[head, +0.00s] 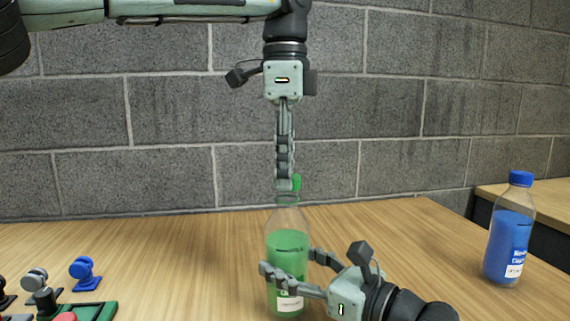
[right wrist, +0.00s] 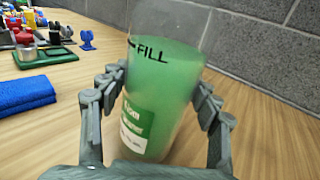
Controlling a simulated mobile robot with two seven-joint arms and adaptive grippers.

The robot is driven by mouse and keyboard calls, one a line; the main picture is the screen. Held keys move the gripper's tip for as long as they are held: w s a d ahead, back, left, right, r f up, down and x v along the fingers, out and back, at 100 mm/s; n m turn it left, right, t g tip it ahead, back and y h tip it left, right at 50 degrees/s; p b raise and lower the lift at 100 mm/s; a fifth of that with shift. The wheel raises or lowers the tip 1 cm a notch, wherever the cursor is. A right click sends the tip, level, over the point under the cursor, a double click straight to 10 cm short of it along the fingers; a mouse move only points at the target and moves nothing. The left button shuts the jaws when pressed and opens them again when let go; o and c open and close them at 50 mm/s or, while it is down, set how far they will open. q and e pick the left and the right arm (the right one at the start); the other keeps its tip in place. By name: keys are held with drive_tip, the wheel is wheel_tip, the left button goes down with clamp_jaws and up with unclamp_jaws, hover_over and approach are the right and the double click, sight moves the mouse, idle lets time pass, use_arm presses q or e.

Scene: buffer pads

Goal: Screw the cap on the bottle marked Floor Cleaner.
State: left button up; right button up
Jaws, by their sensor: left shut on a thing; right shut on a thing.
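A clear bottle of green liquid (head: 287,243) stands upright on the table; it also shows in the right wrist view (right wrist: 165,65) with a FILL mark and a green and white label, whose wording is only partly readable. My right gripper (head: 289,262) is shut around the bottle's body, one finger on each side. My left gripper (head: 286,185) points straight down over the bottle's neck, shut on a green cap (head: 297,182). The fingers hide most of the cap. It is at or just above the bottle's mouth; contact cannot be told.
A blue bottle with a blue cap (head: 509,235) stands at the right. Blue (head: 85,271) and grey knobbed pieces and a green tray (head: 97,312) are at the lower left. A folded blue cloth (right wrist: 24,93) lies left of the bottle. A grey block wall is behind.

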use_arm(q)
drive_tip(key=shift+f, duration=0.6)
